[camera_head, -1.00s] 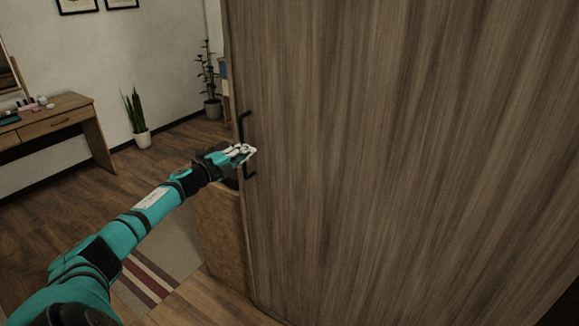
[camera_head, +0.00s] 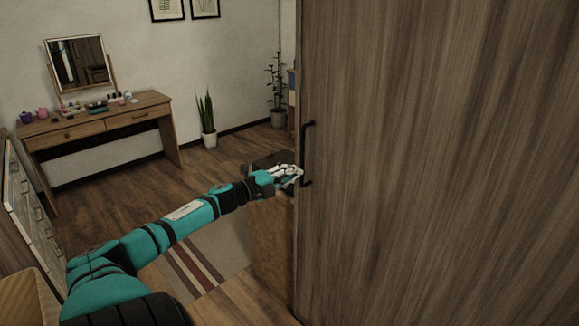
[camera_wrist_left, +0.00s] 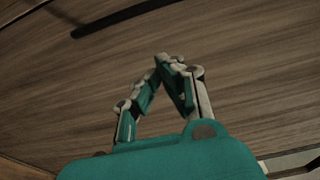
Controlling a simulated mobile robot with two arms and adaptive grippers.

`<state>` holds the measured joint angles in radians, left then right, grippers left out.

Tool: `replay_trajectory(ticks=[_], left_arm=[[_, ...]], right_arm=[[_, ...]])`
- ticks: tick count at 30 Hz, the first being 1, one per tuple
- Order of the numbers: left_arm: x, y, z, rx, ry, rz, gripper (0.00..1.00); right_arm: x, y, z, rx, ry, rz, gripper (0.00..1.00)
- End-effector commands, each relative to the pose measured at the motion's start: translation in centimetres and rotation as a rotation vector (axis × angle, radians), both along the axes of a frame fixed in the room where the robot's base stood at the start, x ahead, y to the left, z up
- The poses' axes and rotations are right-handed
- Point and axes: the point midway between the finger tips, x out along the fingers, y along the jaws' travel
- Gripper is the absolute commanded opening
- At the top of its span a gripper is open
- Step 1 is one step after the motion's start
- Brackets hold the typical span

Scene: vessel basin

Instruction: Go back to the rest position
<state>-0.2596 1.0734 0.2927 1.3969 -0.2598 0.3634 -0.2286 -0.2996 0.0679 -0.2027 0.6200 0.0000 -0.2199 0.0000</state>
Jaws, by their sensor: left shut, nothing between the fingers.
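My left arm comes in from the left in the head view. Its gripper (camera_head: 290,174) is at the left edge of a tall wooden door, beside the lower part of the black handle (camera_head: 306,153). The fingers are shut with nothing between them. The left wrist view shows the gripper (camera_wrist_left: 165,65) in front of the wood panel (camera_wrist_left: 240,60), with the dark handle (camera_wrist_left: 125,18) above and left of the fingers. I cannot tell whether the fingers touch the handle or door. My right gripper is not in view.
The wooden door (camera_head: 440,150) fills the right side. A brown box-like piece (camera_head: 272,245) stands below my gripper. A dressing table (camera_head: 95,125) with a mirror stands at the back left, and potted plants (camera_head: 207,120) stand by the wall. Open floor (camera_head: 130,195) lies between.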

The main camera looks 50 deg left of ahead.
Motion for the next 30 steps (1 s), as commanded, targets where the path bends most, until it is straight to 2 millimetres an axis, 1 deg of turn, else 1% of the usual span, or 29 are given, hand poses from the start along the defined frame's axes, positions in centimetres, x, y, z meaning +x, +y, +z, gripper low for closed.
replay_trajectory(ticks=[4, 12, 14, 16, 17, 20, 21, 23, 24, 26, 27, 29, 30], left_arm=[[-0.8, 0.0, 0.0, 0.0, 0.001, 0.0, 0.0], [-1.0, 0.1, 0.0, 0.0, 0.0, 0.001, 0.0], [-1.1, 0.2, -0.5, -0.009, 0.006, 0.008, 0.0], [-1.5, 0.7, -2.0, -0.037, 0.022, 0.031, 0.0], [-1.7, 1.1, -3.1, -0.055, 0.034, 0.048, 0.0], [-3.2, 2.4, -8.5, -0.15, 0.093, 0.13, 0.0], [-4.1, 2.9, -11.1, -0.196, 0.123, 0.171, 0.0], [-5.6, 3.4, -15.5, -0.267, 0.173, 0.235, 0.0], [-6.7, 3.4, -18.4, -0.315, 0.208, 0.277, 0.0], [-8.5, 3.2, -22.7, -0.383, 0.259, 0.337, 0.0], [-9.7, 2.9, -25.5, -0.424, 0.296, 0.375, 0.0], [-11.7, 2.0, -29.6, -0.488, 0.35, 0.431, 0.0], [-13.1, 1.3, -32.3, -0.529, 0.386, 0.468, 0.0]], right_arm=[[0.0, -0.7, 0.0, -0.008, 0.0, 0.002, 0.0], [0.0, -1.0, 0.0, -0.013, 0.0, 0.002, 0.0], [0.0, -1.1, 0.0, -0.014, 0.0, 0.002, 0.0], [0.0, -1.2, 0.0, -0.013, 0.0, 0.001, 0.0], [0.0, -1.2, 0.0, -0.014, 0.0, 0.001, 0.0], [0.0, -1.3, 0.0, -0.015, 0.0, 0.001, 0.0], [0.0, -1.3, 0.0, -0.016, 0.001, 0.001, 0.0], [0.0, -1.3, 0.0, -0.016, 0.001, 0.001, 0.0], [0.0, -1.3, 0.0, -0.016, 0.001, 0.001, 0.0], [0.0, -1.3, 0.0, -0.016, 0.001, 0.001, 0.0], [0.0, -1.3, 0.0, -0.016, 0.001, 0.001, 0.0], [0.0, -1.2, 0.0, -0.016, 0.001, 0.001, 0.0], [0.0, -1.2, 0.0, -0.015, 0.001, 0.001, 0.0]])
